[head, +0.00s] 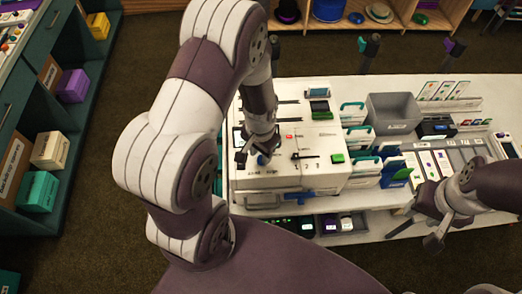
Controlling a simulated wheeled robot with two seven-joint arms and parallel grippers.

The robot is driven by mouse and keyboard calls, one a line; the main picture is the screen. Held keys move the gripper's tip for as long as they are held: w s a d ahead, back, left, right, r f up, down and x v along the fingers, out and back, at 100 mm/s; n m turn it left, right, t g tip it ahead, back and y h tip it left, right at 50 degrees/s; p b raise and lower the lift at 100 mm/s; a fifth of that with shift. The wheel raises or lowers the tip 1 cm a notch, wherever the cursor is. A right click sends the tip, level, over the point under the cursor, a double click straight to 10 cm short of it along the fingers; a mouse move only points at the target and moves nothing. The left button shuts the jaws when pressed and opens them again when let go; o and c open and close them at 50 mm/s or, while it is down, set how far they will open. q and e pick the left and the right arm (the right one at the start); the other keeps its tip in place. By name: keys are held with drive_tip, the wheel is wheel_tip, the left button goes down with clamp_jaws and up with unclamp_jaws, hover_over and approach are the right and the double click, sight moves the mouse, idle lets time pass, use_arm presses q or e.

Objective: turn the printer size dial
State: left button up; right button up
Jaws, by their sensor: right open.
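The white printer (285,180) stands on the left end of the long white table. A small round blue knob (262,160) is on its top near the front left. A black lever-like control (305,156) with small markings lies to the right of the knob. I cannot tell from the labels which one is the size dial. My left gripper (257,152) points down just above and behind the blue knob. Its dark fingers look apart, and I cannot tell if they touch the knob. My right gripper (437,220) is open and empty at the table's front right, away from the printer.
Card holders (352,114), a grey bin (394,112) and blue folders (397,172) stand to the right. Dark containers (330,224) are on the shelf below. Shelving with boxes (50,150) is at the left.

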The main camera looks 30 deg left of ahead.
use_arm(q)
drive_tip(key=shift+s+d+f, duration=0.5)
drive_tip(key=shift+s+f, duration=0.05)
drive_tip(key=shift+s, duration=0.25)
drive_tip(key=shift+d, duration=0.15)
drive_tip(key=shift+w+a+f, duration=0.2)
drive_tip(key=shift+w, duration=0.3)
drive_tip(key=shift+w+a+f, duration=0.15)
drive_tip(key=shift+w, duration=0.35)
drive_tip(key=shift+c, duration=1)
drive_tip(key=shift+w+a, duration=0.15)
drive_tip(key=shift+a, duration=0.05)
drive_tip(key=c, duration=0.5)
drive_tip(key=shift+r, duration=0.1)
drive_tip(key=c, duration=0.4)
drive_tip(key=shift+o, duration=0.2)
drive_tip(key=shift+s+d+r, duration=0.1)
drive_tip(key=shift+s+d, duration=0.1)
drive_tip(key=shift+s, duration=0.2)
drive_tip(key=shift+a, duration=0.1)
use_arm(e)
drive_tip(key=shift+w+d+f, duration=0.1)
drive_tip(key=shift+d+f, duration=0.05)
drive_tip(key=shift+f, duration=0.1)
use_arm(q)
drive_tip(key=shift+w, duration=0.15)
